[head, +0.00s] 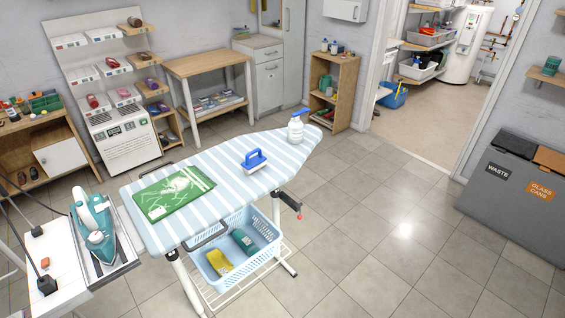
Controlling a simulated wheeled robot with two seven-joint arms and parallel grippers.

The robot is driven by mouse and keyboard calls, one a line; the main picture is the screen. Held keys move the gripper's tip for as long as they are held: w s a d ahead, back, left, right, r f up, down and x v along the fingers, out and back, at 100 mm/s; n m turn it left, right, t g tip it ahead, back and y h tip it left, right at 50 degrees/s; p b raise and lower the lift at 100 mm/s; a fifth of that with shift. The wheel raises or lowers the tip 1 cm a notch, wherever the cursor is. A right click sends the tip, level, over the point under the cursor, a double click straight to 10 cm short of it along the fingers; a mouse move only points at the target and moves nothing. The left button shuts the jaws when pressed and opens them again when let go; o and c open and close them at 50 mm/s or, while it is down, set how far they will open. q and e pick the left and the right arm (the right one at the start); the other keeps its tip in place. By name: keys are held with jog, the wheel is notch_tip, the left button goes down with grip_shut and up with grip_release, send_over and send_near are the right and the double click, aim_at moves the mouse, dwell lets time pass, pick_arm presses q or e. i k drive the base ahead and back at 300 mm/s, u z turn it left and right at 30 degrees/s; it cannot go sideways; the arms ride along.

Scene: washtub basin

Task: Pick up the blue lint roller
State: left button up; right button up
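A blue thing with a raised loop-like handle and a pale underside (255,161) lies on the striped ironing board (232,192), right of its middle. It is the only thing on the board that fits the blue lint roller, but it is too small to tell for sure. Nothing touches it. Neither of my grippers is in the head view.
A white spray bottle with a blue trigger (296,130) stands behind it on the board. A teal iron (97,232) rests at the far left. A blue basket (262,228) sits below. Floor is clear at right.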

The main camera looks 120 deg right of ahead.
aim_at(250, 166)
jog(key=z, duration=4.95)
jog(key=i, duration=2.15)
jog(key=u, duration=3.5)
